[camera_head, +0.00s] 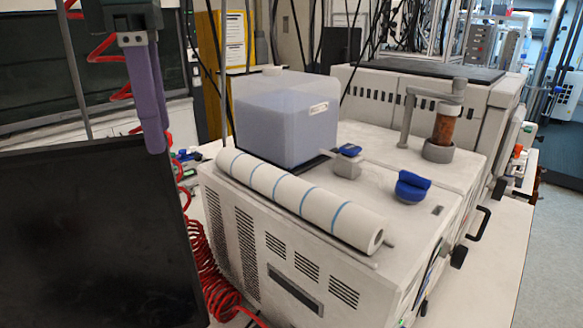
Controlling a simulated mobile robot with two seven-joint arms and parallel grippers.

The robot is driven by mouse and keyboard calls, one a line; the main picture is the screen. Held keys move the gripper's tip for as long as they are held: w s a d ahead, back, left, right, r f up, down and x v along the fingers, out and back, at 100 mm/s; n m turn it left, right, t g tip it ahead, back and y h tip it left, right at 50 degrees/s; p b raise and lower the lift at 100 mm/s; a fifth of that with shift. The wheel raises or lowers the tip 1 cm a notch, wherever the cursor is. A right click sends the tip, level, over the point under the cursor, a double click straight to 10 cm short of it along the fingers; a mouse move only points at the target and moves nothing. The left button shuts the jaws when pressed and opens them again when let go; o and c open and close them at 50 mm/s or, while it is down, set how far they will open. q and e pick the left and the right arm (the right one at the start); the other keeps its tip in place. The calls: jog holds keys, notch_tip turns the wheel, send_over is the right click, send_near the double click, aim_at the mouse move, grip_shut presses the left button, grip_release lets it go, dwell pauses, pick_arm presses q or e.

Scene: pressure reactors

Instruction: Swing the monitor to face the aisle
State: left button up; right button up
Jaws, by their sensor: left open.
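The monitor (95,240) is a large black panel filling the lower left, its screen dark. Its top edge slopes gently and its right edge runs down beside the red coiled cable. My left gripper (155,148) comes down from the top left with purple fingers pointing downward. It is open, and its fingertips are at the monitor's upper right corner. The two fingers overlap in this view, so I cannot tell whether they touch the monitor or whether it lies between them. The monitor's mount is hidden. My right gripper is not in view.
A white bench instrument (290,255) stands right of the monitor, bearing a paper roll (300,200) and a translucent bluish container (285,120). A red coiled cable (212,270) hangs between monitor and instrument. Clear floor (555,220) shows at the far right.

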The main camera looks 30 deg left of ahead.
aim_at(172, 187)
pick_arm(q)
notch_tip(172, 187, down, 8)
jog(key=p, duration=0.3)
jog(key=shift+f, duration=0.5)
grip_shut()
dwell(0.9)
